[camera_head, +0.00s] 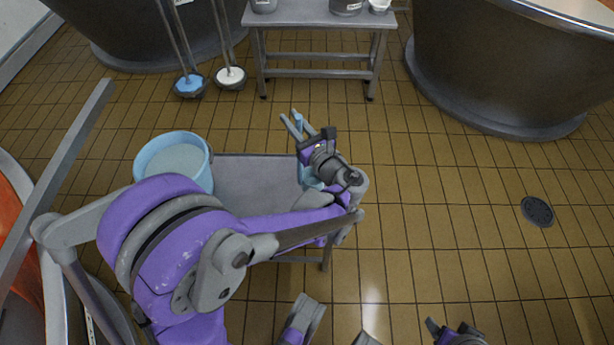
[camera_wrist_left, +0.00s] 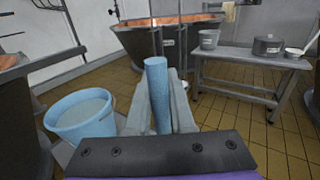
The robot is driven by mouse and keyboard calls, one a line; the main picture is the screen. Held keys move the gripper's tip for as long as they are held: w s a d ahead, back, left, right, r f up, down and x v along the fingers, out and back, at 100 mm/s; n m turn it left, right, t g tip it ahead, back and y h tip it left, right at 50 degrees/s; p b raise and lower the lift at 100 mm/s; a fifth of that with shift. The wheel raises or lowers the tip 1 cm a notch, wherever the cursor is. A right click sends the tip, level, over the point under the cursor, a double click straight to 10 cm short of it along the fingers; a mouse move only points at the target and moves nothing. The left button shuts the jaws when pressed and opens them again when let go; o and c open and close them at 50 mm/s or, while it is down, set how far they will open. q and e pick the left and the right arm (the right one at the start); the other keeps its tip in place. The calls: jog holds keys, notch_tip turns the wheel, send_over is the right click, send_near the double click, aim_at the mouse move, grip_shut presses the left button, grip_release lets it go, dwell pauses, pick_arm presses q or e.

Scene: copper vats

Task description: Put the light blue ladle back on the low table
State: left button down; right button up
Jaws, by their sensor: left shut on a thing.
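My left gripper (camera_head: 298,124) is shut on the light blue ladle (camera_head: 299,121). In the left wrist view the ladle's round handle (camera_wrist_left: 157,95) stands nearly upright between the two grey fingers. In the head view a light blue part also shows below the gripper, but my arm hides most of it. The low grey table (camera_head: 250,180) is nearest me, and the gripper is at its right end. I cannot tell whether the ladle touches the table. Parts of my right arm show at the bottom edge, too cut off to read its jaws.
A light blue bucket (camera_head: 175,160) stands at the table's left end. A farther grey table (camera_head: 300,16) holds pots and a white bowl (camera_head: 380,5). Large vats (camera_head: 500,70) stand behind. Two long-handled tools (camera_head: 230,75) stand left of the far table.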

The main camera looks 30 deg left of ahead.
pick_arm(q)
notch_tip(320, 180, down, 8)
jog(key=b, duration=0.2)
jog(key=shift+f, duration=0.2)
jog(key=c, duration=0.8)
grip_release()
jog(key=shift+w, duration=0.1)
